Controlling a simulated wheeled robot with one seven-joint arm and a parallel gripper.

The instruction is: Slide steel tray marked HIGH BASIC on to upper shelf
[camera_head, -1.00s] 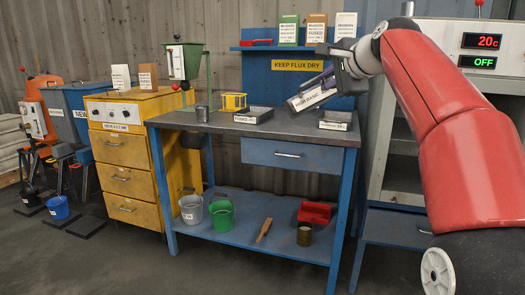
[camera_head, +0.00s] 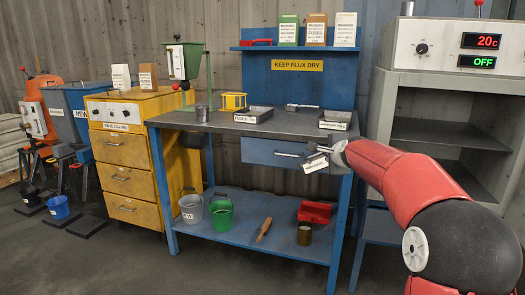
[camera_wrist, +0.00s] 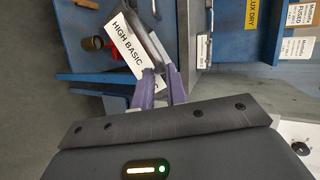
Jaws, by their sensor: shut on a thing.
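The steel tray marked HIGH BASIC (camera_head: 316,164) hangs in front of the bench's right front edge, beside the blue drawer. It is small and tilted, and its white label shows large in the wrist view (camera_wrist: 127,46). My gripper (camera_head: 328,151) is shut on the tray; its purple fingers (camera_wrist: 161,84) pinch the tray's near end. The grey oven cabinet at the right is open-fronted, with an upper shelf (camera_head: 445,136) that looks empty. My arm hides part of the cabinet's lower space.
The blue bench (camera_head: 210,128) carries two other labelled steel trays, left (camera_head: 253,115) and right (camera_head: 335,120), plus a small metal item (camera_head: 302,107). A blue wall shelf (camera_head: 290,48) holds several packets. The oven panel (camera_head: 470,42) reads 20c and OFF.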

